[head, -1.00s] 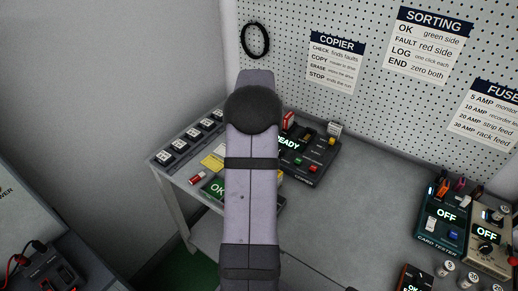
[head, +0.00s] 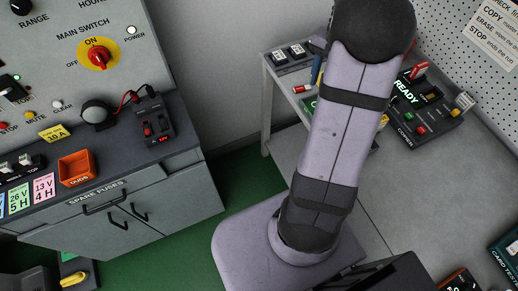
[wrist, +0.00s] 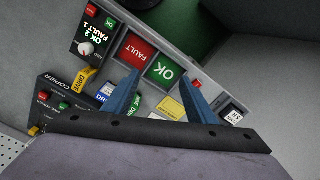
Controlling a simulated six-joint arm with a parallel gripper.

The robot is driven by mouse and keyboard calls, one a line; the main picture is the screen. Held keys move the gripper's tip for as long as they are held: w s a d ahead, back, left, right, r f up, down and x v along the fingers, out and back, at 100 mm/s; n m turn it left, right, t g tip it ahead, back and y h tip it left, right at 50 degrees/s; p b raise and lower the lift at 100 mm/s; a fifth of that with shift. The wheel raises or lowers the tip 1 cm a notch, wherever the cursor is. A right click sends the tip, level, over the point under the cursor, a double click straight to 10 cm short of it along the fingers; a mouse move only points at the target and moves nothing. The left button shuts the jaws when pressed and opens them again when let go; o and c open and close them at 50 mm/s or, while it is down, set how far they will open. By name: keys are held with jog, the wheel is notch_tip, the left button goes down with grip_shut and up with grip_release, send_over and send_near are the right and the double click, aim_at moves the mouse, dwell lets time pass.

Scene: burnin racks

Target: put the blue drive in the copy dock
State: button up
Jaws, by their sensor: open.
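In the wrist view my gripper (wrist: 161,97) has its two blue fingers spread over the bench, with nothing held between them. A small blue item with white lettering (wrist: 103,97), which looks like the blue drive, lies left of the left finger. A yellow drive (wrist: 84,80) is beside it, and a green labelled item is partly behind the left finger. The copier (wrist: 58,100) is at the left edge. In the head view the copier (head: 427,112) shows READY; the copy dock cannot be made out. My arm hides most of the gripper there.
The FAULT (wrist: 134,50) and OK (wrist: 164,70) plates lie beyond the fingers, with a yellow note (wrist: 171,107) nearer. In the head view a card tester (head: 507,255) is at lower right, and a cabinet with an orange duds bin (head: 76,168) is at left.

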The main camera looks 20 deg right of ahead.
jog(key=s+a+f+n, duration=0.2)
jog(key=a+n, duration=0.5)
jog(key=a, duration=1.1)
jog(key=s+a+f+n, duration=0.2)
jog(key=s+a+n, duration=0.3)
jog(key=s+a, duration=0.3)
jog(key=shift+s+a+f+n, duration=0.25)
jog(key=shift+a+n, duration=0.05)
jog(key=shift+a, duration=0.25)
jog(key=shift+c, duration=1.3)
